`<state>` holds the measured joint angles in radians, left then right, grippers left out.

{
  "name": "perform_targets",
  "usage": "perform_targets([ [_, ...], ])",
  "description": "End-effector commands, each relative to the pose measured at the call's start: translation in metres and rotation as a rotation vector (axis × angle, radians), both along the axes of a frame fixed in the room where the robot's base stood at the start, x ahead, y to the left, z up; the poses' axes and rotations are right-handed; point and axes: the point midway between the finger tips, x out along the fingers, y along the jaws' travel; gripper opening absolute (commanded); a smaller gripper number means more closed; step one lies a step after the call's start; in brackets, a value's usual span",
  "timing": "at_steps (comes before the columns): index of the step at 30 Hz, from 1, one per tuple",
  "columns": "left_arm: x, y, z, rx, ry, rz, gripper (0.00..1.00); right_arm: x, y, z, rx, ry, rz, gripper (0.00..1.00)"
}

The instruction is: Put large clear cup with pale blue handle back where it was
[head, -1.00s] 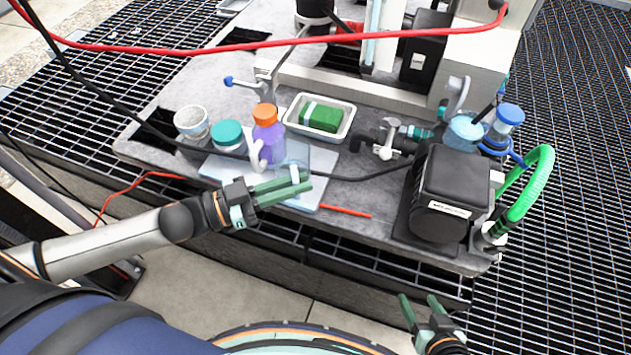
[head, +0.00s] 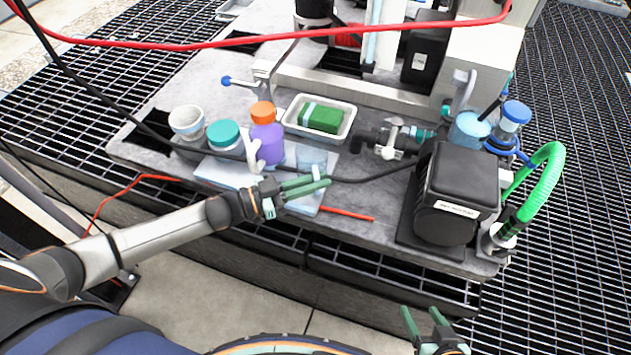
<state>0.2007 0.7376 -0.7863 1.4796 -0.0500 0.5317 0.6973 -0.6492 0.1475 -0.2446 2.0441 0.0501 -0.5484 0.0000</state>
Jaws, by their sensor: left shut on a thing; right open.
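The large clear cup (head: 311,158) is upright at the right part of the pale blue mat (head: 222,172), right of the purple bottle with orange cap (head: 267,142). My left gripper (head: 318,183) is at the near side of the cup, shut on it; its fingers hide most of the pale blue handle. I cannot tell whether the cup's base touches the mat. My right gripper (head: 423,314) is open and empty at the bottom, in front of the bench and well away from the cup.
A teal-lidded jar (head: 224,134) and a white cup (head: 187,121) stand left of the bottle. A white tray (head: 345,132) with a green block (head: 321,117) lies behind. A black cable crosses behind the gripper; a red rod (head: 347,214) lies right. A black box (head: 458,190) stands further right.

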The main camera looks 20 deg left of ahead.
Motion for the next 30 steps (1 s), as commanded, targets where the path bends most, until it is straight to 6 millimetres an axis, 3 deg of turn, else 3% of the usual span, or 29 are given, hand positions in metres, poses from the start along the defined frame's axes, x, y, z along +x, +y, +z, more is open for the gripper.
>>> perform_targets([
  [9, -0.0004, 0.0, -0.003, 0.0, -0.001, -0.001, 0.0, 0.0006, -0.0005, -0.0017, 0.0, -0.001, -0.001, 0.65],
  [10, -0.0004, 0.0, -0.0025, 0.001, -0.001, -0.001, 0.14, 0.0007, -0.0007, -0.0009, 0.0, -0.001, -0.001, 0.65],
  [18, -0.0005, 0.0, -0.0019, 0.001, -0.001, -0.001, 0.42, 0.001, -0.0008, -0.0002, -0.001, -0.002, -0.002, 0.65],
  [30, -0.0055, 0.0065, -0.0047, 0.003, 0.003, 0.0, 0.42, 0.0015, -0.001, -0.003, -0.001, -0.004, -0.001, 0.65],
])
